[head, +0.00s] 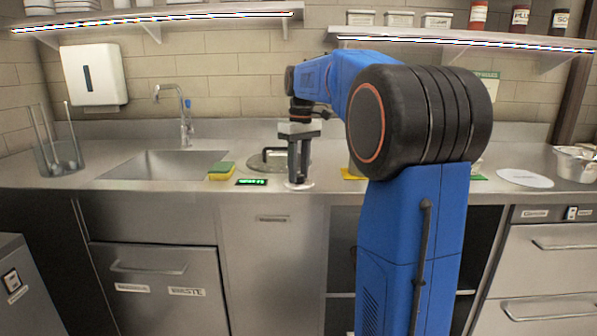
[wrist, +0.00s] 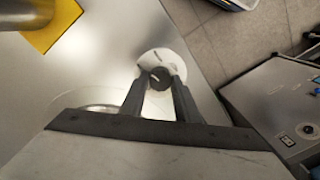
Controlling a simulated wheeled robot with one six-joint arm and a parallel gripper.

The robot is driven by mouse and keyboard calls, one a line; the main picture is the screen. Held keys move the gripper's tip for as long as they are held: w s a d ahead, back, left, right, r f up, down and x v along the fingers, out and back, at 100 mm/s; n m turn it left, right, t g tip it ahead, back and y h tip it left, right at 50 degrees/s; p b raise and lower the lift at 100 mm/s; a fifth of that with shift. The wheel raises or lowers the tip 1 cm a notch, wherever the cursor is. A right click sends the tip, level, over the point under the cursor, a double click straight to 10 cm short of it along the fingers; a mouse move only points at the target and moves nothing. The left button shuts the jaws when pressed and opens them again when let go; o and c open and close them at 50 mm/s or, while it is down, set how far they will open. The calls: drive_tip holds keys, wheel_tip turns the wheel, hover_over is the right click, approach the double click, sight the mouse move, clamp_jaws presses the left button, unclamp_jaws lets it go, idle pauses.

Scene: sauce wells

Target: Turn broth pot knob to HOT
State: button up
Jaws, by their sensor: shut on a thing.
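A dark round knob (wrist: 159,78) sits on a white dial plate (wrist: 172,58) on the counter, with a pale pointer mark on its top. The dial plate also shows in the head view (head: 299,186), near the counter's front edge. My gripper (head: 298,180) points straight down, and its two fingers (wrist: 158,82) are shut on the knob. Behind my gripper is a round metal lid (head: 268,160) with a dark handle, perhaps the broth pot's. I cannot read the dial markings or tell the setting.
A green-lit display (head: 251,182) and a yellow-green sponge (head: 222,171) lie left of the dial, by the sink (head: 165,164). A yellow mat (head: 352,174) lies to the right, partly hidden by my arm. A white disc (head: 525,178) lies farther right.

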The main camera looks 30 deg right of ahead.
drive_tip(key=m, duration=0.4)
drive_tip(key=shift+m, duration=0.3)
drive_tip(key=m, duration=0.5)
drive_tip(key=shift+t, duration=0.3)
drive_tip(key=m, duration=0.5)
drive_tip(key=shift+s+m, duration=0.1)
drive_tip(key=shift+m, duration=0.3)
drive_tip(key=shift+m+h, duration=0.3)
drive_tip(key=shift+m, duration=2.3)
drive_tip(key=o, duration=1)
drive_tip(key=shift+o, duration=0.2)
